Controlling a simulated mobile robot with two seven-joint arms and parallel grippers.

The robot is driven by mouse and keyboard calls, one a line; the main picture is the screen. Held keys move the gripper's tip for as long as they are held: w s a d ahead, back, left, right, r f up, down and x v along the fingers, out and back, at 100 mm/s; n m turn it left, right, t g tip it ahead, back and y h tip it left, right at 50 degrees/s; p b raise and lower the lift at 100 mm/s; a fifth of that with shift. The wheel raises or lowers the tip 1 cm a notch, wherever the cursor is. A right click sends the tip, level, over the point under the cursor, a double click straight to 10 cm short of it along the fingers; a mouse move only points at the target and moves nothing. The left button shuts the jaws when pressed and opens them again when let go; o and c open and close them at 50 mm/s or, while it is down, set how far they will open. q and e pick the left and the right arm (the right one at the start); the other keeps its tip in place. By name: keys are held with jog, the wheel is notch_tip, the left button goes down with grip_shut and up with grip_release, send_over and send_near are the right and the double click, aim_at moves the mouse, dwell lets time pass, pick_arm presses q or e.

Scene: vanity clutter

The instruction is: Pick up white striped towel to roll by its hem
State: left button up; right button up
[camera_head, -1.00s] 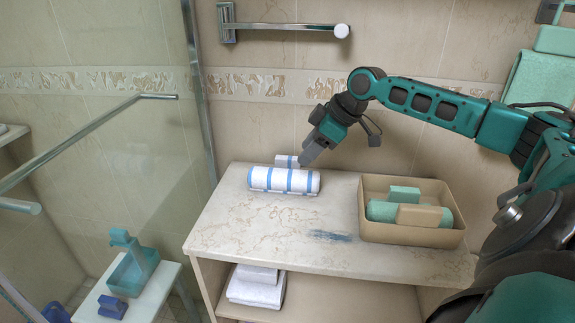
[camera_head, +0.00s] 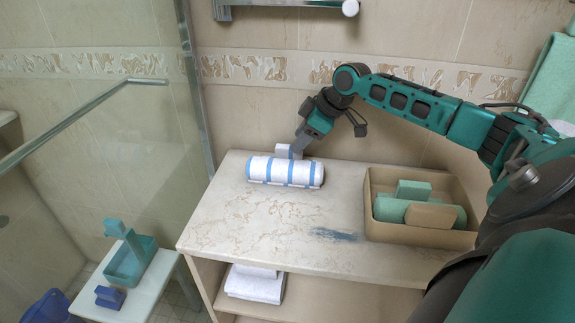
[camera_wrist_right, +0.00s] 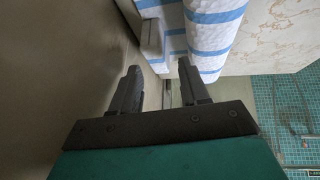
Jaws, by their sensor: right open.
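The white towel with blue stripes (camera_head: 285,171) lies rolled up on the counter, toward its back edge. In the right wrist view the towel (camera_wrist_right: 213,35) fills the top middle, just beyond the fingers. A smaller piece behind the roll (camera_head: 283,151) is partly hidden; I cannot tell whether it is the towel's loose hem. My right gripper (camera_head: 299,150) points down at the back right of the roll. Its two fingers (camera_wrist_right: 159,68) are apart with nothing held between them. My left gripper is not in view.
A tan bin (camera_head: 420,234) with green and beige items stands right of the towel on the marble counter (camera_head: 255,220). The wall is close behind. White folded towels (camera_head: 254,286) lie on the shelf below. A glass panel and white stool (camera_head: 147,297) are at left.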

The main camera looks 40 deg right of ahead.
aim_at(282, 151)
jog(key=x, duration=0.5)
jog(key=shift+w+f, duration=0.3)
grip_shut()
